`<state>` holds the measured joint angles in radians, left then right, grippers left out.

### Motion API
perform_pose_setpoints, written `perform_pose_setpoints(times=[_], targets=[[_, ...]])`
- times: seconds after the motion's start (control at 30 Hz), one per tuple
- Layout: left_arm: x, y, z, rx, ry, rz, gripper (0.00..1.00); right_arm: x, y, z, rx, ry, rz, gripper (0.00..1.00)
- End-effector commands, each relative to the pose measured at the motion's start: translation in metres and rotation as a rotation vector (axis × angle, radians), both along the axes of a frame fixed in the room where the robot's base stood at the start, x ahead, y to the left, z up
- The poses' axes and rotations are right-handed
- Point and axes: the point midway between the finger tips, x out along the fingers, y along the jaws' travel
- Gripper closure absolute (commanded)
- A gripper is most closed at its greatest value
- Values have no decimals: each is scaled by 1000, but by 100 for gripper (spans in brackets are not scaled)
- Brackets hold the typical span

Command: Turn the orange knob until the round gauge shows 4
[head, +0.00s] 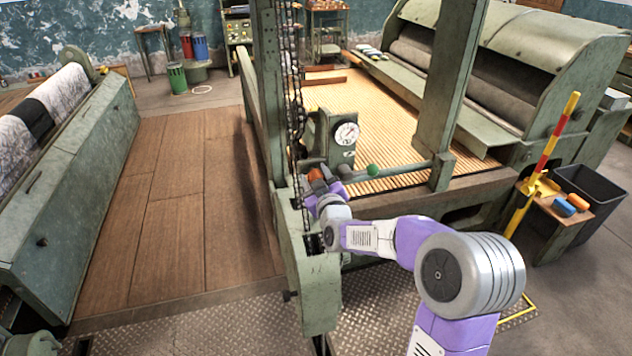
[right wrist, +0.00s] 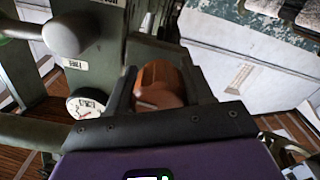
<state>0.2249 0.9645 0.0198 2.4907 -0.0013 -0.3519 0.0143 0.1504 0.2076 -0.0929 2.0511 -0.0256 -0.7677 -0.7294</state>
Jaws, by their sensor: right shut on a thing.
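The orange knob (head: 315,174) is on the green machine in the head view, partly hidden by my right gripper (head: 328,183). In the right wrist view the knob (right wrist: 160,86) sits between the two dark fingers of my right gripper (right wrist: 160,88), which is shut on it. The round gauge (head: 347,134) has a white dial on a green housing just above and right of the knob. It also shows at the left in the right wrist view (right wrist: 87,104), with a red needle; the number it points to is too small to read. My left gripper is not in view.
A green ball-ended lever (head: 373,170) is right of my right gripper. A chain (head: 294,95) hangs by the green post at left. A small table (head: 555,205) with a blue and an orange item stands at right, beside a dark bin (head: 590,190).

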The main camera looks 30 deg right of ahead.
Motion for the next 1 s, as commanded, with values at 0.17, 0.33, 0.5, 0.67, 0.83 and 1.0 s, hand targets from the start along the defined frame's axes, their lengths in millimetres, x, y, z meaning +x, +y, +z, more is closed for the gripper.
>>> perform_pose_setpoints(times=[0.17, 0.33, 0.5, 0.67, 0.83, 1.0], targets=[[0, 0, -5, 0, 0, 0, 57, 0, 1, 0, -164, 37, 1, 79], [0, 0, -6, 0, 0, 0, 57, 0, 1, 1, -321, 75, 1, 79], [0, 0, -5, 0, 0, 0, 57, 0, 1, 1, -479, 113, 1, 79], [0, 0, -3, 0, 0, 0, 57, 0, 1, 1, -627, 149, 1, 79], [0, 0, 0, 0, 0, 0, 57, 1, 2, 1, -783, 186, 1, 79], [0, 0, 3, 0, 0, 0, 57, 1, 2, 0, -937, 224, 2, 79]])
